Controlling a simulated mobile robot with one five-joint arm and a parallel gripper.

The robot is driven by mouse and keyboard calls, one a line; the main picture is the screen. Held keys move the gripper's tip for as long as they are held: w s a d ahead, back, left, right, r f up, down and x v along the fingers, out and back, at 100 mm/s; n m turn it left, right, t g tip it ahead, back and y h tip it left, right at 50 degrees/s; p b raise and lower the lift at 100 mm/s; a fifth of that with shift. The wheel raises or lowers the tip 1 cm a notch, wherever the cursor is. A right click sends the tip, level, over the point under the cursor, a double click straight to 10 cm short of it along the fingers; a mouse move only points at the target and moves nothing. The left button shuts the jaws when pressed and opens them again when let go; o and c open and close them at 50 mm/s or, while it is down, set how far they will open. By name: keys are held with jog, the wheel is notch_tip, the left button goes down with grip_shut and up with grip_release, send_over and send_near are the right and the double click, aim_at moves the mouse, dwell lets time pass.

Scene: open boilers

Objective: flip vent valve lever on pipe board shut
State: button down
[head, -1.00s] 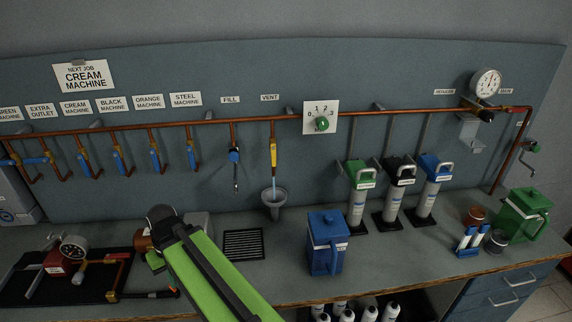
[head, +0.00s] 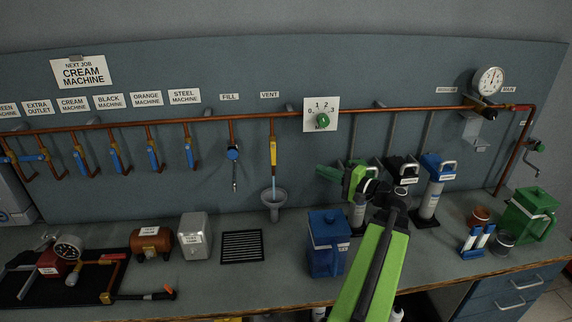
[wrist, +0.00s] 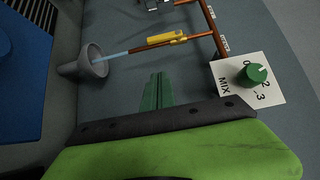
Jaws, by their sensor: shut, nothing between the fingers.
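The vent valve's yellow lever (head: 273,152) hangs straight down along its short copper pipe, below the VENT label (head: 270,95). A pale blue stream runs from the pipe end into the grey funnel (head: 273,197). In the wrist view the yellow lever (wrist: 166,39) lies along the pipe, with the stream entering the funnel (wrist: 88,64). My gripper (head: 325,172) is shut and empty, its green fingers pointing left, to the right of the lever and apart from it. The shut fingers also show in the wrist view (wrist: 158,88).
The MIX dial (head: 321,121) sits on the board right of the vent. Canisters with green, black and blue (head: 432,168) tops stand at right, the green one partly behind my arm. A blue jug (head: 327,240) stands in front.

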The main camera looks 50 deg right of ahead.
jog(key=shift+w+a, duration=0.1)
jog(key=shift+w, duration=0.05)
send_near(273, 153)
jog(key=w+d+f, duration=0.3)
jog(key=d, duration=0.2)
jog(key=shift+w+a+r, duration=0.1)
jog(key=shift+w+a, duration=1.65)
jog(key=shift+a, duration=0.1)
